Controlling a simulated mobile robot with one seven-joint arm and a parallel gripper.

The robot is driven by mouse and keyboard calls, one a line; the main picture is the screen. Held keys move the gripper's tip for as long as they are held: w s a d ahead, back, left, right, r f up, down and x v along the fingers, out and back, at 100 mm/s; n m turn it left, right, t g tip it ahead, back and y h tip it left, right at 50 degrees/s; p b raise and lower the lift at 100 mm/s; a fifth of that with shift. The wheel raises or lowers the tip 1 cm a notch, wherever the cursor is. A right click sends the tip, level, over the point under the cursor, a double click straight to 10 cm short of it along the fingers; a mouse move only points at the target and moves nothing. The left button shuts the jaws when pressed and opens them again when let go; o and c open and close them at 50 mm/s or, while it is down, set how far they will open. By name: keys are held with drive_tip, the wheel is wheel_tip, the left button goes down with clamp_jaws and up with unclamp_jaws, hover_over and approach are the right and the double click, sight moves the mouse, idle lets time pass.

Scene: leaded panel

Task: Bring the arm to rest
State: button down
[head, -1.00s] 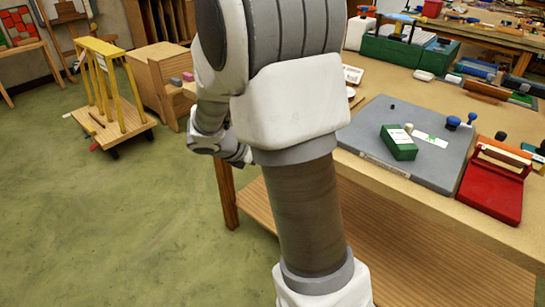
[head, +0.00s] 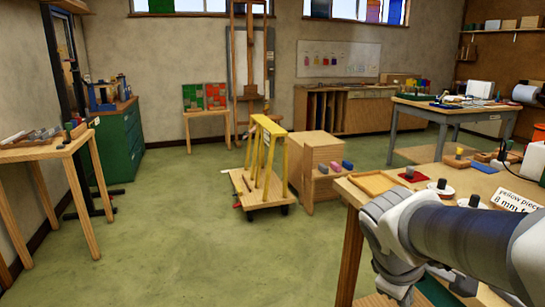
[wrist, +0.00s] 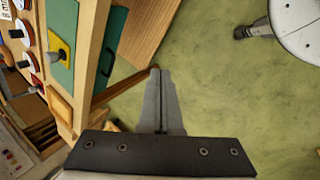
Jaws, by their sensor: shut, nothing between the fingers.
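My gripper (wrist: 158,76) shows in the wrist view. Its two grey fingers are together with nothing between them, and they point over the green floor. The wooden table's edge is to the left of the fingers. In the head view my arm (head: 465,235) is folded at the lower right, beside the near worktable (head: 365,188). The gripper's fingers cannot be made out in the head view.
In the head view, a yellow-framed cart (head: 262,200) and a wooden box (head: 312,165) stand mid-floor. A side table (head: 45,150) is at left. The floor between is clear.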

drive_tip(key=s+a+r+m+t+y, duration=0.3)
drive_tip(key=s+a+r+m+y, duration=0.15)
drive_tip(key=s+a+m, duration=0.4)
wheel_tip(320, 180, up, 13)
drive_tip(key=p, duration=1.4)
drive_tip(key=shift+w+g, duration=0.25)
drive_tip(key=shift+g, duration=0.05)
drive_tip(key=shift+r, duration=0.1)
